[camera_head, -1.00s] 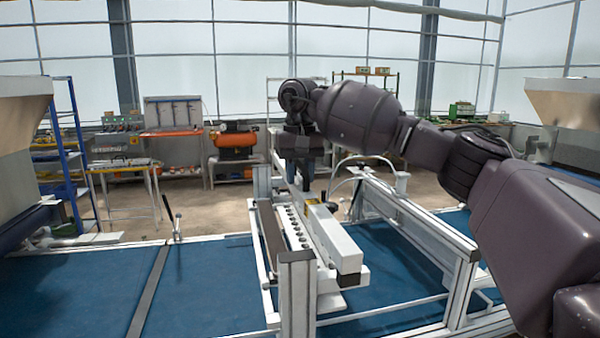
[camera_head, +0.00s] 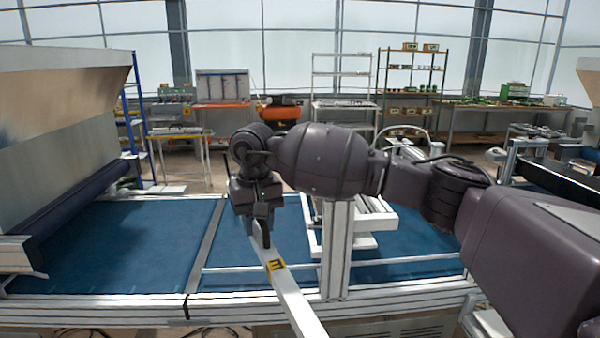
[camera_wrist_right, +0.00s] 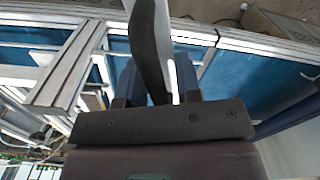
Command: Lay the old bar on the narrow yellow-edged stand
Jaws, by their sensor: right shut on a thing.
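My right gripper (camera_head: 262,228) is shut on the old bar (camera_head: 293,300), a long white bar with a yellow, dark-marked label near the jaws. The bar slants down toward the bottom edge of the head view, where its near end is cut off. In the right wrist view, a long dark piece (camera_wrist_right: 149,50) passes between the fingers (camera_wrist_right: 156,88); I cannot tell which face of the bar it is. A narrow table with yellowish legs (camera_head: 160,156) stands behind the belt at the left; I cannot tell whether it is the yellow-edged stand. My left gripper is not in view.
The blue belt (camera_head: 120,245) runs across below the arm, with a metal rail (camera_head: 235,297) along its near edge. A pale upright post (camera_head: 337,250) stands just right of the bar. A large hopper (camera_head: 60,130) fills the left side. Shelves and benches line the back.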

